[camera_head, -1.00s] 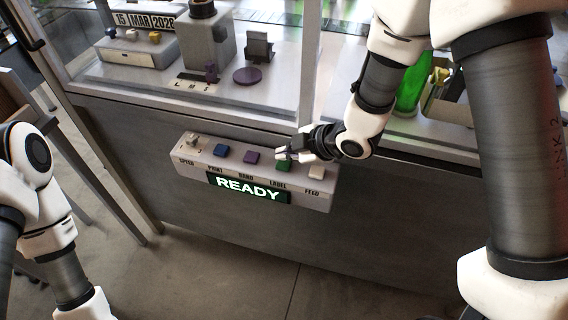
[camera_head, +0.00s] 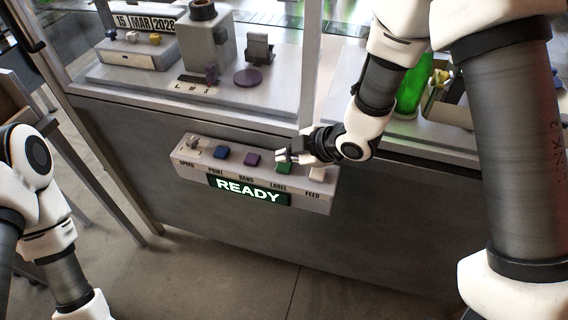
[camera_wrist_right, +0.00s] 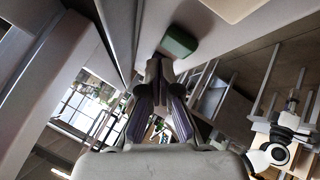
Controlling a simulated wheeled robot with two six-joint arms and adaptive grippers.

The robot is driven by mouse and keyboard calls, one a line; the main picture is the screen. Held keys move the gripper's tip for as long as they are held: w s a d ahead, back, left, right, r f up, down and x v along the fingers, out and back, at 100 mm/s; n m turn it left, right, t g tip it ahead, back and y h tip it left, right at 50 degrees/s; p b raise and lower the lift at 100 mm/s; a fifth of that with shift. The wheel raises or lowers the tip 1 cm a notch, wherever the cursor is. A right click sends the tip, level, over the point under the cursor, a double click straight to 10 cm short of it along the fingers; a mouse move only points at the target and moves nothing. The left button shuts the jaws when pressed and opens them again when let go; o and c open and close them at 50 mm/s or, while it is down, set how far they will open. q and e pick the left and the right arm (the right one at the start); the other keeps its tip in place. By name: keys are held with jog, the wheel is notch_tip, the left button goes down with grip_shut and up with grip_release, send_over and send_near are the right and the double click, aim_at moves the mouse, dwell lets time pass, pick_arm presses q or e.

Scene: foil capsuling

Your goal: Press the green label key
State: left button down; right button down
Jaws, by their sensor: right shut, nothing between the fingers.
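The green label key (camera_head: 284,168) sits on the sloped top of the grey control panel (camera_head: 322,201), above the word LABEL. My right gripper (camera_head: 283,156) is shut and empty, with its fingertips at the upper edge of the green key in the head view. In the right wrist view the shut fingertips (camera_wrist_right: 160,62) are just below the green key (camera_wrist_right: 179,42). I cannot tell whether they touch it. My left gripper is outside the views; only part of the left arm shows at the lower left.
Beside the green key are a purple key (camera_head: 252,160) and a pale key (camera_head: 317,174); a blue key (camera_head: 222,153) is further left. A lit READY display (camera_head: 248,190) is on the panel front. A green bottle (camera_head: 411,88) stands behind the glass.

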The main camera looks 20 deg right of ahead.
aim_at(286, 166)
jog(key=shift+f+b, duration=0.3)
jog(key=shift+f, duration=0.15)
jog(key=shift+f+b, duration=0.45)
jog(key=shift+f, duration=0.05)
dwell(0.6)
jog(key=shift+r+p, duration=0.85)
jog(key=shift+r, duration=0.1)
notch_tip(286, 166, up, 5)
jog(key=p, duration=0.4)
jog(key=shift+r+p, duration=0.1)
jog(key=shift+p, duration=0.25)
